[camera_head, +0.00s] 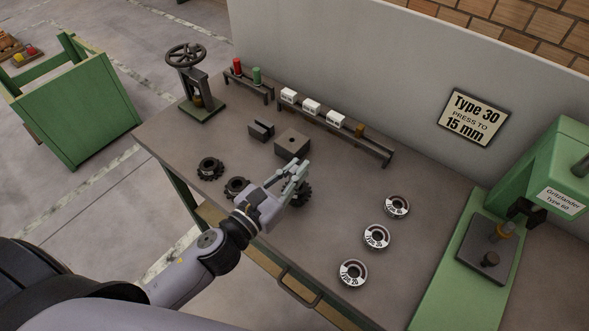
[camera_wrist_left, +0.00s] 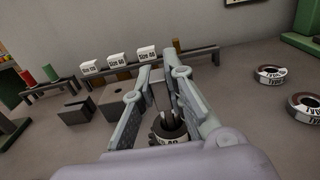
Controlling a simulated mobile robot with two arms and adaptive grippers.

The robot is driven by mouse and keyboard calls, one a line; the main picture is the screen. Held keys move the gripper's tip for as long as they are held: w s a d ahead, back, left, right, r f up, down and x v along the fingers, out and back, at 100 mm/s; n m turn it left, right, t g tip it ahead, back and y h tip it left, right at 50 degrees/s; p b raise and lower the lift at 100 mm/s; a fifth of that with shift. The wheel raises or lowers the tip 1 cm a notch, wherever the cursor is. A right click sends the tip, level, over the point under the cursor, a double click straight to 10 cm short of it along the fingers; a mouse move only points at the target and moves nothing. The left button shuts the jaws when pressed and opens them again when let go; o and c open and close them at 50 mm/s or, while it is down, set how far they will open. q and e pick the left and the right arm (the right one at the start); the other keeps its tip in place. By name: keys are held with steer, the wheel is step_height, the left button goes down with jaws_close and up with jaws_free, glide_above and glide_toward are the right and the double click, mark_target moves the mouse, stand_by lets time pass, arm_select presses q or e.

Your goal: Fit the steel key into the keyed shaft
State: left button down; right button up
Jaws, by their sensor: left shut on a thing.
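My left gripper (camera_head: 296,172) is over the front middle of the workbench. In the left wrist view its two fingers (camera_wrist_left: 166,74) are closed around a thin, dark grey upright bar (camera_wrist_left: 161,96), which looks like the steel key; the fingers hide much of it. Just below and beyond it is a dark toothed gear (camera_wrist_left: 170,132) with a white size label, also partly hidden under the gripper in the head view (camera_head: 304,197). I cannot tell whether the bar touches the gear. I cannot pick out the keyed shaft for certain. My right gripper is not in view.
Two more gears (camera_head: 210,168) (camera_head: 237,187) lie left of my gripper. A bored block (camera_head: 292,146) and a slotted block (camera_head: 261,131) stand behind it, before a low rack (camera_head: 349,140). Three labelled rings (camera_head: 376,237) lie to the right, before a green press (camera_head: 470,262). A handwheel stand (camera_head: 188,85) is back left.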

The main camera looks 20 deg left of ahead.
arm_select(q)
steer(key=shift+f+b, duration=0.75)
steer(key=shift+f, duration=0.15)
steer(key=c, duration=1.6)
jaws_free()
steer(key=shift+r, duration=0.1)
steer(key=shift+o, duration=0.2)
steer(key=v, duration=1.2)
